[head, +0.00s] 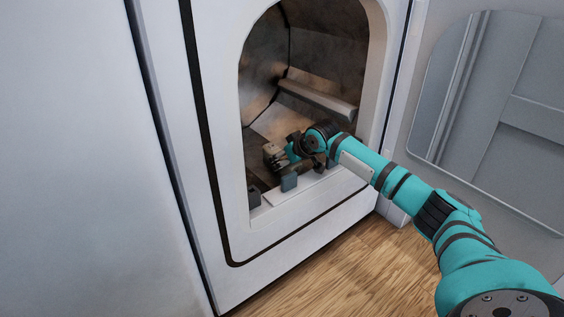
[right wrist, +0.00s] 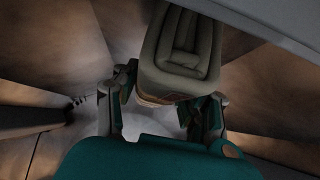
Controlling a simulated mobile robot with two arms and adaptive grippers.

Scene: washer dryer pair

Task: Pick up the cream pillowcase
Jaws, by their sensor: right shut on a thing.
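The cream pillowcase (right wrist: 182,42) is a folded, rounded bundle, looking grey-beige in the dim light of the drum. My right gripper (right wrist: 168,98) has its fingers on either side of the bundle's near end and is shut on it. In the head view my right gripper (head: 284,153) is inside the machine's round-topped opening, low and near the front. A small part of the pillowcase (head: 272,154) shows at its fingertips there; the rest is hidden. I cannot tell whether the bundle touches the drum. My left gripper is not in view.
The opening's white rim (head: 230,150) surrounds my right arm. A pale drum paddle (head: 318,98) lies above and behind the gripper. A blue-grey block (head: 289,183) and a dark block (head: 254,196) sit near the bottom lip. The open door (head: 500,95) stands at the right.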

